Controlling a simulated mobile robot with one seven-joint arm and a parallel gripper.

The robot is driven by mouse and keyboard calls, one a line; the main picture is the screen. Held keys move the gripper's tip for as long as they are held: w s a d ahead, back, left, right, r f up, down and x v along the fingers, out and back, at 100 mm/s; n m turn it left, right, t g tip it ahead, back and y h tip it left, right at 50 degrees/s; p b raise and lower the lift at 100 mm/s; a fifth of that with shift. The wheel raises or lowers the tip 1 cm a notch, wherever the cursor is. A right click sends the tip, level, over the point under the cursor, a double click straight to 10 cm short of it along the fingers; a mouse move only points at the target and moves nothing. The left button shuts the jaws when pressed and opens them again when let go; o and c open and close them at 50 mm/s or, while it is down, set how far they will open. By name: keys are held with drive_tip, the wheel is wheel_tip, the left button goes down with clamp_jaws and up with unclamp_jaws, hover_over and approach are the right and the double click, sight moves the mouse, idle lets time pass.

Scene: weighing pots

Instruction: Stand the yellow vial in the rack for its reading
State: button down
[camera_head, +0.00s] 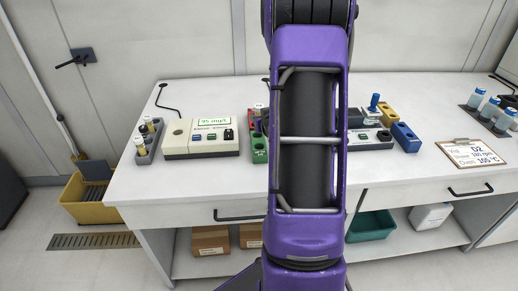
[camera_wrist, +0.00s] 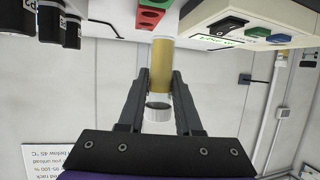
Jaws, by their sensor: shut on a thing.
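In the wrist view, my gripper (camera_wrist: 160,80) is shut on a yellow vial (camera_wrist: 162,62). The vial has a clear upper part and a pale cap, which point toward my wrist. The head view shows part of the green rack (camera_head: 259,150) beside the meter. My arm hides my gripper and the held vial there.
A beige meter (camera_head: 200,150) reading 95 mg/L stands left of the green rack. A grey rack (camera_head: 148,152) with capped vials is farther left. Blue (camera_head: 405,137) and yellow blocks stand at right, near a clipboard (camera_head: 470,153). Dark-capped items (camera_wrist: 50,22) show in the wrist view.

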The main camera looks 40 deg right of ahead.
sight(259, 141)
wheel_tip(259, 141, down, 9)
drive_tip(key=shift+f+b, duration=0.2)
drive_tip(key=shift+b, duration=0.3)
drive_tip(key=shift+f+b, duration=0.25)
drive_tip(key=shift+b, duration=0.05)
drive_tip(key=c, duration=0.6)
unclamp_jaws()
drive_tip(key=shift+r, duration=0.1)
drive_tip(key=shift+r, duration=0.1)
drive_tip(key=shift+r+p, duration=0.2)
drive_tip(key=shift+p, duration=0.25)
drive_tip(key=v, duration=1.2)
drive_tip(key=shift+f, duration=0.2)
